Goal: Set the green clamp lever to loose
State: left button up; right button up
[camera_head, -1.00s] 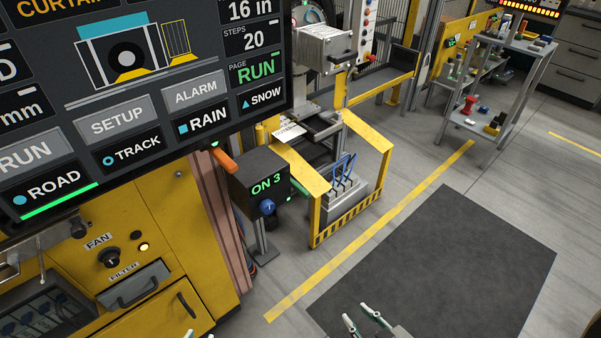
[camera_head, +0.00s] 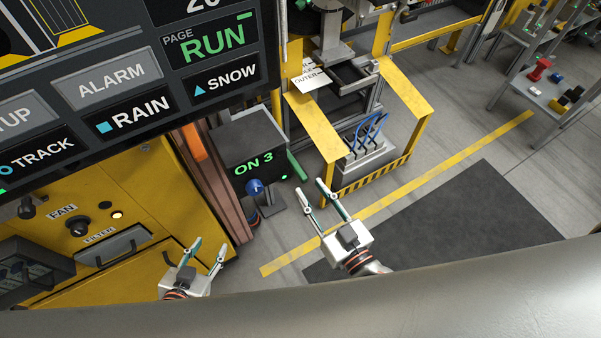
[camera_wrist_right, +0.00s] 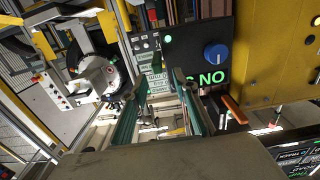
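The green clamp lever (camera_head: 297,166) is a short green bar at the right side of a dark box (camera_head: 250,145) reading "ON 3" in the head view. My right gripper (camera_head: 310,185) is open and empty, its fingertips just below and right of the lever in the picture, apparently apart from it. My left gripper (camera_head: 211,243) is open and empty, lower left, by the yellow cabinet.
A large screen (camera_head: 130,75) fills the upper left. A yellow frame (camera_head: 318,128) with blue-handled parts (camera_head: 368,132) stands right of the box. A yellow cabinet (camera_head: 130,200) is at the left. A dark mat (camera_head: 450,220) and bare floor lie to the right.

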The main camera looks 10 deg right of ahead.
aim_at(306, 180)
jog(key=x, duration=0.6)
jog(key=shift+w, duration=0.4)
jog(key=shift+d, duration=0.1)
grip_shut()
